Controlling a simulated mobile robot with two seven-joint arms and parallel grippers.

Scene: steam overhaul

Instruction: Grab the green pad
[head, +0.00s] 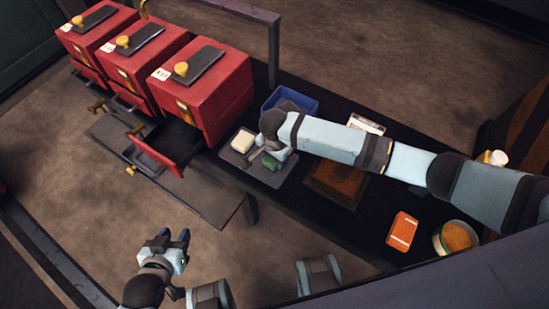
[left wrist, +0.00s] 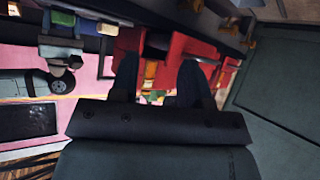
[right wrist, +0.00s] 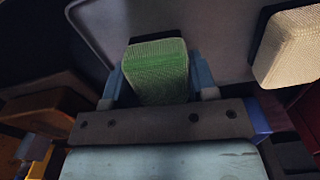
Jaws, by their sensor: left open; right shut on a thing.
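The green pad (right wrist: 157,72) is a textured block between the two fingers of my right gripper (right wrist: 160,82) in the right wrist view. The gripper is shut on it, over the grey tray (right wrist: 205,45). In the head view the green pad (head: 271,163) shows partly beneath my right gripper (head: 268,155). I cannot tell whether the pad touches the tray. My left gripper (head: 172,240) is open and empty, low in the head view and away from the bench.
A cream pad (head: 243,141) lies on the same tray. A blue bin (head: 291,99) stands behind it. Red cabinets (head: 215,92) with an open drawer (head: 172,147) are to the left. An orange box (head: 402,231) and a round tub (head: 456,237) stand at the right.

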